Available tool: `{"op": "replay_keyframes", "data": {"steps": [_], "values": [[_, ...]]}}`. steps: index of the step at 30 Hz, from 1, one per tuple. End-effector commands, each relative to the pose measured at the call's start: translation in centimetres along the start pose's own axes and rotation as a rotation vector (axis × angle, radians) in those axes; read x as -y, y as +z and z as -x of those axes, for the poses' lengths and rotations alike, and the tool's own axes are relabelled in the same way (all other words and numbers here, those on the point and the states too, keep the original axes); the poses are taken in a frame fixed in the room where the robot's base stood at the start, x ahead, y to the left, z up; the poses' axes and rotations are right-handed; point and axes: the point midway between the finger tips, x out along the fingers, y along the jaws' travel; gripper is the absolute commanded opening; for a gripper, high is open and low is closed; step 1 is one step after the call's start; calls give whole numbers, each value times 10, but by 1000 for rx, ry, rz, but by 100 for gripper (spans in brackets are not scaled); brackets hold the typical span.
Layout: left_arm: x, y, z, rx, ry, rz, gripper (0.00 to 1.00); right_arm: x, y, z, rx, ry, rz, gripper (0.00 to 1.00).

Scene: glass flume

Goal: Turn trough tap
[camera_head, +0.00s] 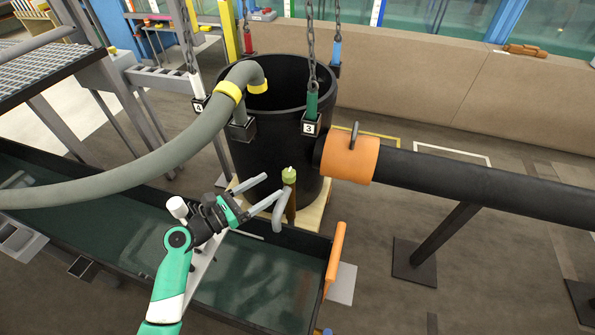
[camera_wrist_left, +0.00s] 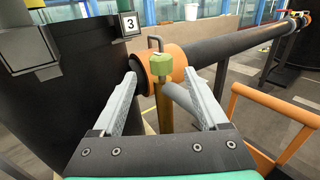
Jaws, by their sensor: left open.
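The trough tap (camera_head: 289,177) has an olive-green knob on an upright brass pipe, with a grey spout (camera_head: 278,212) bent down over the trough (camera_head: 304,242). In the left wrist view the green knob (camera_wrist_left: 161,66) is near the middle, with the brass pipe (camera_wrist_left: 164,112) below. My left gripper (camera_head: 270,190) is open, and its fingers point at the tap. In the left wrist view the left gripper (camera_wrist_left: 160,78) has a finger on each side of the tap, with visible gaps. I cannot tell whether the knob lies fully between the fingertips. My right gripper is not visible.
A large black tub (camera_head: 262,130) stands just behind the tap. A black pipe (camera_head: 470,183) with an orange collar (camera_head: 347,160) runs right from it. A grey hose (camera_head: 150,172) arches over the trough. Chains hang above the tub. An orange handle (camera_head: 335,255) is at the trough's end.

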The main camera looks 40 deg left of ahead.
Motion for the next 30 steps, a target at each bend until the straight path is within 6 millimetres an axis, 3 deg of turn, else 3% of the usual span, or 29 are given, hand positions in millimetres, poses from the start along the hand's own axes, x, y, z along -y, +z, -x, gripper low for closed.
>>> {"op": "replay_keyframes", "data": {"steps": [9,15,25,26,30], "values": [[1,-4,-68,3,-4,-6,76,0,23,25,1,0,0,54],[1,-2,-100,2,-3,-6,76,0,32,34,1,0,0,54],[1,1,-107,1,-1,-6,76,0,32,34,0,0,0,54],[1,1,-107,1,-1,-6,75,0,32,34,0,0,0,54],[1,1,-107,1,-1,-6,50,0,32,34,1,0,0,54]]}}
